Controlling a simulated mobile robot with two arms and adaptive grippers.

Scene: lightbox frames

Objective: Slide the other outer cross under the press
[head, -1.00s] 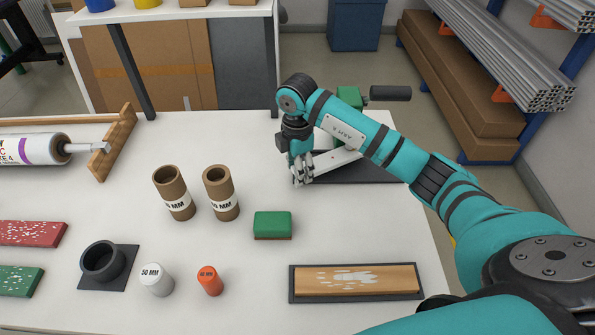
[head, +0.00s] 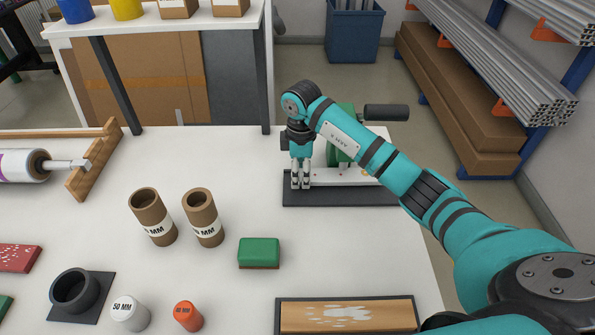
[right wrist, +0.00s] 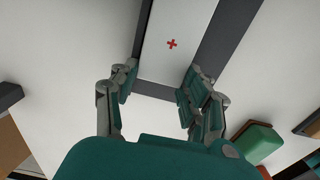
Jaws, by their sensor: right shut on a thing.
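The green press (head: 340,150) with its black handle (head: 386,112) stands at the back right of the table, partly hidden by my right arm. A white strip (head: 325,178) with small red marks lies along its dark base plate (head: 340,195), running in under the press. My right gripper (head: 301,184) points down at the strip's left end and is shut on it. In the right wrist view the fingers (right wrist: 160,82) sit at both sides of the strip (right wrist: 178,62), and one red cross (right wrist: 172,44) shows just beyond them. My left gripper is not in view.
A green block (head: 259,252) and two cardboard tubes (head: 178,217) stand left of the press. A wooden board in a dark tray (head: 345,315) lies at the front right. A dark ring holder (head: 75,290) is at front left. The table just left of the press is clear.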

